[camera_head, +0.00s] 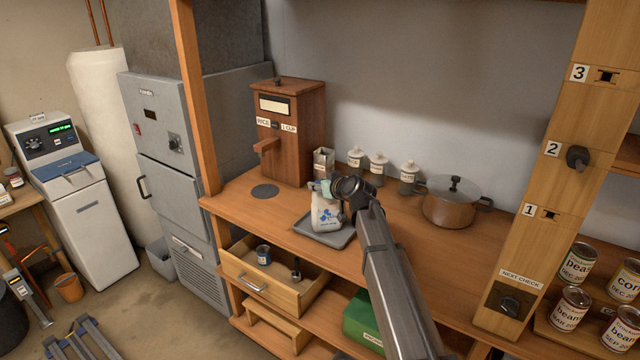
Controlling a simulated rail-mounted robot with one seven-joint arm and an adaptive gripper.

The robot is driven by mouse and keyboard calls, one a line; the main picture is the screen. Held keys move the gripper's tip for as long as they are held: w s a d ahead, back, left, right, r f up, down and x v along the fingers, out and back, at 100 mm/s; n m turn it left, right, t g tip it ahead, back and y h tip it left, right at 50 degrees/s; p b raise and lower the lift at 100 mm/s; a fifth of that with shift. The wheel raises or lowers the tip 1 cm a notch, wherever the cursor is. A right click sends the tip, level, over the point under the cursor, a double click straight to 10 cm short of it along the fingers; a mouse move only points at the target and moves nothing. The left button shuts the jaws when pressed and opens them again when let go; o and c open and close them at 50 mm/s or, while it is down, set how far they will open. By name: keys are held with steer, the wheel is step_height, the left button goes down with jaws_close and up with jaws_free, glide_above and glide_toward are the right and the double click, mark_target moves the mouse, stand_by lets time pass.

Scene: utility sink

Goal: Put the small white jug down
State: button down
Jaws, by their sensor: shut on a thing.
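The small white jug (325,215) has a blue print on its side and stands upright over the grey tray (312,236) on the wooden counter. My gripper (335,192) is at the upper right side of the jug and is shut on it. The fingertips are small and partly hidden by the wrist. I cannot tell whether the jug's base touches the tray.
A wooden rice dispenser (292,130) stands behind the tray, with a dark round disc (265,191) to the left. Several small white-lidded jars (377,168) and a brown lidded pot (450,203) stand at the back. An open drawer (272,278) juts out below the counter.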

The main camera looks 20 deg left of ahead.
steer(key=c, duration=1.1)
jaws_free()
steer(key=shift+f, duration=0.1)
steer(key=o, duration=0.5)
steer(key=shift+c, duration=0.2)
steer(key=shift+r, duration=0.25)
steer(key=b+v, duration=0.3)
steer(key=v, duration=0.9)
steer(key=shift+b, duration=0.35)
